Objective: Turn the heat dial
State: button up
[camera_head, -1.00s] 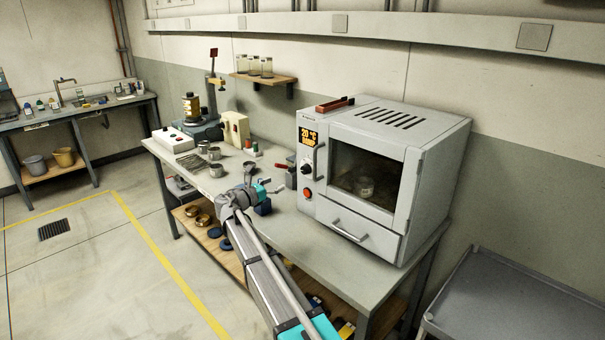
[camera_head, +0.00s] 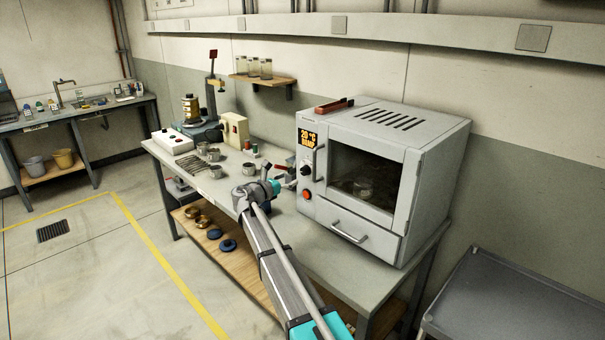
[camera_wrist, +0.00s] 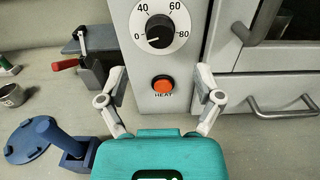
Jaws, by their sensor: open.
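The heat dial (camera_wrist: 160,32) is a black knob on a white scale marked 0, 40, 60 and 80, on the oven's front panel. Its pointer appears to be near the 0. In the head view the dial (camera_head: 305,170) sits small, left of the oven door. The orange-red button (camera_wrist: 163,85) with the word HEAT under it is below the dial. My gripper (camera_wrist: 160,78) is open and empty, its fingertips apart on both sides of the button in the picture, lower than the dial. In the head view my gripper (camera_head: 279,184) is just left of the oven's panel.
The oven (camera_head: 390,160) has a vertical door handle (camera_wrist: 262,22) right of the dial and a drawer handle (camera_wrist: 283,106) lower right. A grey clamp with a red handle (camera_wrist: 66,64) and a blue object (camera_wrist: 68,145) stand left of my gripper.

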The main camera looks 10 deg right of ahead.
aim_at(303, 172)
jog(key=x, duration=0.7)
jog(key=shift+w+d, duration=0.15)
jog(key=shift+d, duration=0.1)
jog(key=shift+c, duration=0.3)
jog(key=c, duration=1.1)
